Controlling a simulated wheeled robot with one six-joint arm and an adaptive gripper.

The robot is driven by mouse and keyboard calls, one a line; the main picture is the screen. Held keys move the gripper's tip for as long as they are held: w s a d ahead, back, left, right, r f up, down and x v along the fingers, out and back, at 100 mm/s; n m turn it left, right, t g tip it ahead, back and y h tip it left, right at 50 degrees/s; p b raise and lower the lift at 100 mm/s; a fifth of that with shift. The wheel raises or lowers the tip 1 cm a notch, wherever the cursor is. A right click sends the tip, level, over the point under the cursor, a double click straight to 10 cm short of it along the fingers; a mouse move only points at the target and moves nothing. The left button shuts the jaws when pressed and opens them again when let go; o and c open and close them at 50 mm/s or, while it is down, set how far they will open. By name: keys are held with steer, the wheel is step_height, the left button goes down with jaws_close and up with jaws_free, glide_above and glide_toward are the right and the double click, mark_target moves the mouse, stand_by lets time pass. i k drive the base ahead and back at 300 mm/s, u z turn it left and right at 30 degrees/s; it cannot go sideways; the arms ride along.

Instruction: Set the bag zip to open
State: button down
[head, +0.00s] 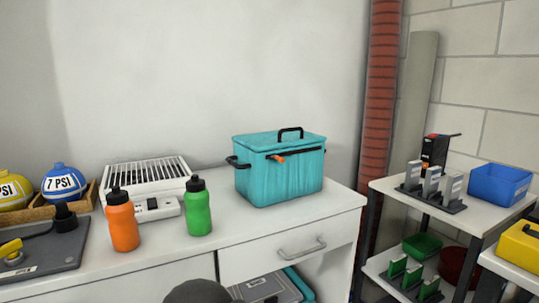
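The teal bag (280,182) stands upright on the white counter, right of the green bottle. It has a black handle on its lid and a black handle at its left side. A dark zip line runs along the front below the lid. An orange zip pull (279,159) sits near the left end of that line. The lid lies down on the bag, and I cannot see inside it. My gripper is not in view. A dark rounded shape at the bottom edge may be part of my arm.
A green bottle (198,208) and an orange bottle (122,221) stand left of the bag on the counter (255,228). A white vented unit (148,180) is behind them. The counter front has a drawer handle (301,248). Shelving (410,208) stands at the right.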

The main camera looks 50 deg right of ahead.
mark_target(281, 160)
steer(key=u, duration=0.1)
steer(key=k, duration=0.65)
steer(key=z, duration=0.8)
steer(key=i, duration=0.55)
